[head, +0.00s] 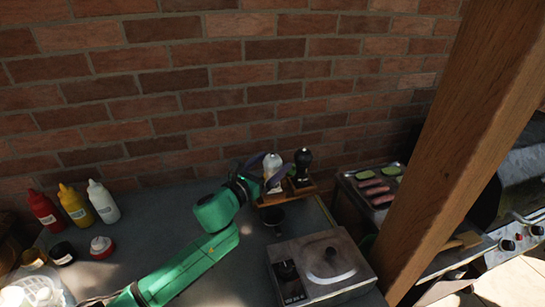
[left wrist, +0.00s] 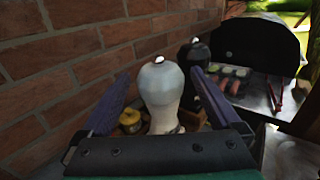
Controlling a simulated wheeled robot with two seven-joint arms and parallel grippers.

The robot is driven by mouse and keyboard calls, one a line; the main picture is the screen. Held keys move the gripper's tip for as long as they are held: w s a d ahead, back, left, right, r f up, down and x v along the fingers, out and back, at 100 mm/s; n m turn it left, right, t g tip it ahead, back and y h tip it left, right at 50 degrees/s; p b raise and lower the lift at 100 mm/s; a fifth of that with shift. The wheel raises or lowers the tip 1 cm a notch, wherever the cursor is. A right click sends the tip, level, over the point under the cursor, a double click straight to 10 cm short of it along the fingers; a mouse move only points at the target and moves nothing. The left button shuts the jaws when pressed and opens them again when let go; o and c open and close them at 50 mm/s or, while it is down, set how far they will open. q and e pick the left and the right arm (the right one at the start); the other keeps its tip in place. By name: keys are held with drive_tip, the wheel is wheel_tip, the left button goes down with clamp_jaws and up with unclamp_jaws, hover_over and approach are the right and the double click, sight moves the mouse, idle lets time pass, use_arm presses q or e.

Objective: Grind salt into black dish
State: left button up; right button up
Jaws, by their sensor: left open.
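A white grinder (head: 272,164) with a pale rounded top stands upright in a wooden holder (head: 304,190) near the brick wall. A black grinder (head: 303,158) stands to its right in the same holder. My left gripper (head: 263,173) is open at the white grinder. In the left wrist view, the white grinder (left wrist: 161,90) stands between the two purple fingers (left wrist: 159,76), with gaps showing near the tips; its lower part is partly hidden. The black grinder (left wrist: 195,58) is behind the right finger. A small black dish (head: 274,216) sits on the table in front of the holder. My right gripper is out of view.
A metal single-burner cooker (head: 325,265) stands in front of the dish. Red, yellow and white bottles (head: 75,206) and small jars are at left. A tray of meat and green slices (head: 372,187) and a wooden post (head: 455,130) are at right. The brick wall closes the back.

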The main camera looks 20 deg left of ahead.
use_arm(q)
drive_tip(key=shift+w+d, duration=0.2)
drive_tip(key=shift+w, duration=0.2)
drive_tip(key=shift+s, duration=0.1)
drive_tip(key=c, duration=1.4)
drive_tip(key=shift+n+y, duration=0.3)
drive_tip(key=shift+y, duration=0.2)
